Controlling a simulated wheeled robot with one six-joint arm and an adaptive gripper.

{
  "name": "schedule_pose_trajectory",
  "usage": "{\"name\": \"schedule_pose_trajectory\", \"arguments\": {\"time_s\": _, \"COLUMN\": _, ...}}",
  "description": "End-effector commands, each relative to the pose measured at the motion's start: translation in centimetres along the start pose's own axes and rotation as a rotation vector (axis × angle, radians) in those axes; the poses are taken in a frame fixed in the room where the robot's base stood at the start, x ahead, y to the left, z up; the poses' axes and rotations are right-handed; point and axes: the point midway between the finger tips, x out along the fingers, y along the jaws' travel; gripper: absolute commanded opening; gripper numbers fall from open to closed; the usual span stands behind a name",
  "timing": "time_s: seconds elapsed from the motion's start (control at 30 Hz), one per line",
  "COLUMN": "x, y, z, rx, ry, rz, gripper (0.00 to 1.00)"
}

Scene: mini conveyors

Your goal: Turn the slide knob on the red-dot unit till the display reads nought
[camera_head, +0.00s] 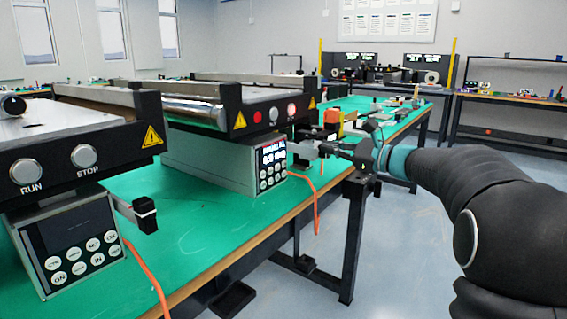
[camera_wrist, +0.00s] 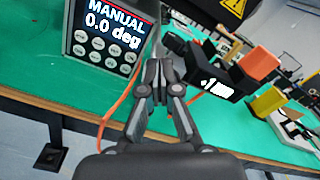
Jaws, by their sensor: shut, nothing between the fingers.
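The right-hand conveyor unit has a red dot (camera_head: 258,115) on its black end plate. Its display (camera_head: 271,157) is small in the head view. In the wrist view the display (camera_wrist: 112,20) reads "MANUAL" and "0.0 deg", above a keypad of round buttons. A black block with a white mark (camera_wrist: 212,86), which looks like the slide knob, sticks out right of the display. My gripper (camera_wrist: 160,60) is shut and empty, with its fingertips between the display and that block. In the head view my gripper (camera_head: 325,148) is beside the unit's right end; contact cannot be told.
A second conveyor unit with RUN (camera_head: 26,171) and STOP buttons stands at the left, with a dark display and its own black protruding block (camera_head: 145,208). An orange block (camera_wrist: 260,62) and a yellow one (camera_wrist: 268,103) stand beyond my gripper. An orange cable (camera_wrist: 120,98) hangs past the green table edge.

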Motion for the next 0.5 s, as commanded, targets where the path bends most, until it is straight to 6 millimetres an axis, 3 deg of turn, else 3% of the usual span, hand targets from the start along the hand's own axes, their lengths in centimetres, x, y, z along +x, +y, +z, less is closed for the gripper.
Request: {"name": "schedule_pose_trajectory", "arguments": {"time_s": 0.5, "x": -0.06, "y": -0.10, "z": -0.45, "rx": 0.001, "ry": 0.001, "rz": 0.000, "gripper": 0.00}}
